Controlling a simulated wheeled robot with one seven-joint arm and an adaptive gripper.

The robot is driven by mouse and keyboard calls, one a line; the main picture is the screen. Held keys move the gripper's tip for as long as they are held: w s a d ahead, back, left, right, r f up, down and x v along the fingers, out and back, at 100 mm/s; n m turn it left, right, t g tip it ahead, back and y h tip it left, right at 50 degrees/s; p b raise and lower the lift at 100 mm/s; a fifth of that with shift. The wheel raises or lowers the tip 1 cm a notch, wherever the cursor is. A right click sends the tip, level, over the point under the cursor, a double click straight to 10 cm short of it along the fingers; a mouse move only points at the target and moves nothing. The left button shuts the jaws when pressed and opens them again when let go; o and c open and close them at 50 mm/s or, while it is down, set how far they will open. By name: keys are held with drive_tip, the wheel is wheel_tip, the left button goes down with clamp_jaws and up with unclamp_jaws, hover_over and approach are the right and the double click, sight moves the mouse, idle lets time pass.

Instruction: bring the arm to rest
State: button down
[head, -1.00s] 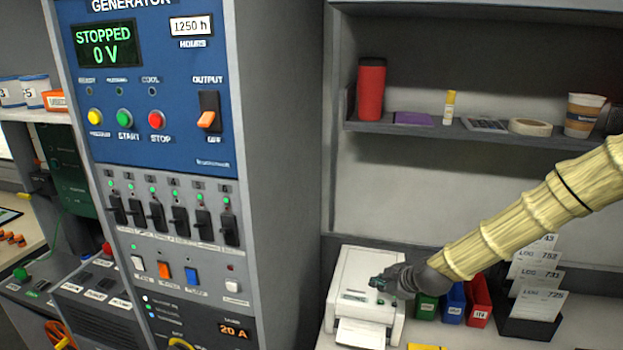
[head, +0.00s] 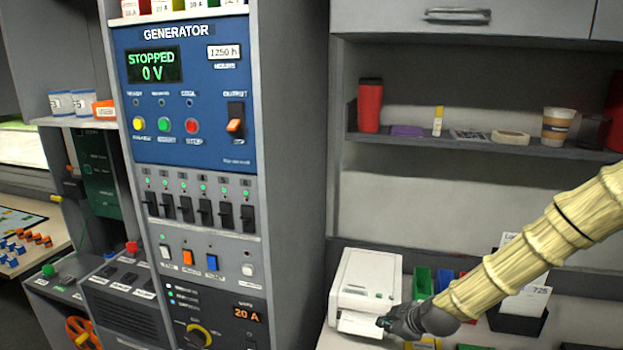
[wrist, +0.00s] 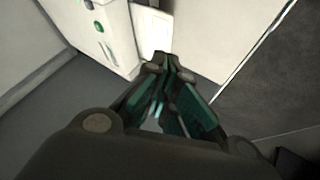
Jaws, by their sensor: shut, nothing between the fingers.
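My arm, in a pale yellow ribbed sleeve (head: 535,245), reaches in from the right of the head view. My gripper (head: 384,322) is at its end, dark grey, in front of the lower right part of a white printer (head: 366,275) with paper coming out. In the wrist view my gripper (wrist: 167,66) has its green-sided fingers together with nothing between them. The printer also shows at the top left of the wrist view (wrist: 105,35). Whether the fingers touch the paper (head: 362,325) cannot be told.
A generator panel (head: 190,100) reading STOPPED, 0 V stands at left. A shelf (head: 480,146) holds a red tumbler (head: 370,105), a yellow-capped stick and a paper cup (head: 558,126). Colored bins (head: 423,283) and a card holder (head: 517,318) stand behind my arm.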

drive_tip(key=s+a+f+m+g+b, duration=0.2)
drive_tip(key=s+f+m+g, duration=0.15)
drive_tip(key=s+f, duration=1)
drive_tip(key=s+d+f+m+g+h+b, duration=0.1)
drive_tip(key=s+f+m, duration=0.2)
drive_tip(key=s, duration=0.7)
drive_tip(key=s+d+f+m+g+h, duration=0.1)
drive_tip(key=s+f+m, duration=0.2)
drive_tip(key=s+f, duration=0.4)
drive_tip(key=s+d+f+m+g+h+b, duration=0.1)
drive_tip(key=s+f+m, duration=0.3)
drive_tip(key=s, duration=1.1)
drive_tip(key=shift+d+f+g+h+b, duration=0.35)
drive_tip(key=shift+d+f+g, duration=0.1)
drive_tip(key=shift+g, duration=0.1)
idle(1.9)
